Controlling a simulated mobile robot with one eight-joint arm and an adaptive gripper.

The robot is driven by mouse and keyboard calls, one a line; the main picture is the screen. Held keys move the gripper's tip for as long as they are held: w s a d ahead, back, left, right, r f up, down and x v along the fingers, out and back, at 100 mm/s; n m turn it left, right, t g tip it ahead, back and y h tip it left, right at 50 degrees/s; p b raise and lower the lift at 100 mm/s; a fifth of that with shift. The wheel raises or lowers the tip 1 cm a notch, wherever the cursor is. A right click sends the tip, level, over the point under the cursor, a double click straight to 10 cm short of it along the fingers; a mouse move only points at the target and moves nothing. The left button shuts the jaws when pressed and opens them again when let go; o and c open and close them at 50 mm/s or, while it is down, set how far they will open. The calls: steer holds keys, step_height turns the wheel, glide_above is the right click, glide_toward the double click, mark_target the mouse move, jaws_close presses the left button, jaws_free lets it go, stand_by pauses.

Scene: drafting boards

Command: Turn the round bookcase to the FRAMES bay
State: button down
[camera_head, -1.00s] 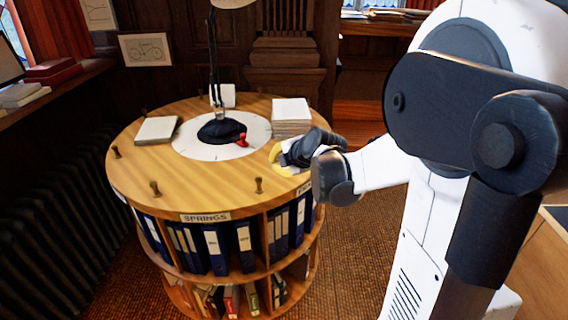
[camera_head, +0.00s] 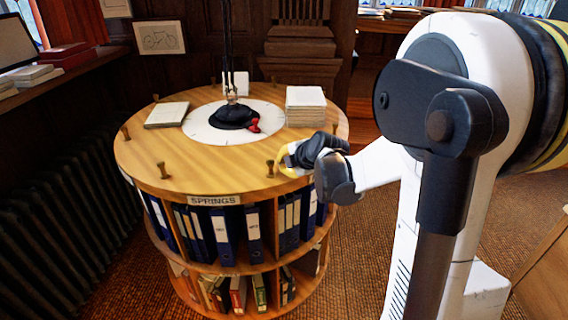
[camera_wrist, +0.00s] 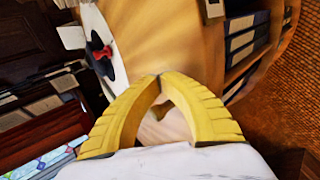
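The round bookcase (camera_head: 140,160) stands at centre left in the head view. Its wooden top has several upright pegs (camera_head: 270,168) around the rim. A SPRINGS label (camera_head: 214,200) faces front on the rim; I see no readable FRAMES label. My gripper (camera_head: 287,158) is low over the right front of the top. In the wrist view my gripper's yellow fingers (camera_wrist: 160,77) meet at the tips in an arch. A brown peg (camera_wrist: 160,108) shows inside the arch, partly hidden; its contact with the fingers is not clear. A cut-off label (camera_wrist: 213,9) shows at the top.
A black lamp base (camera_head: 232,117) stands on the white centre disc, with a red item beside it. A paper stack (camera_head: 305,106) and a book (camera_head: 167,114) lie on the top. A dark radiator (camera_head: 65,200) stands close left.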

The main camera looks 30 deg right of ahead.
steer(key=shift+a, duration=1.4)
steer(key=shift+d, duration=0.1)
steer(key=shift+d+r+p, duration=0.45)
steer(key=shift+d+r, duration=0.1)
step_height(320, 180, up, 8)
steer(key=p, duration=0.6)
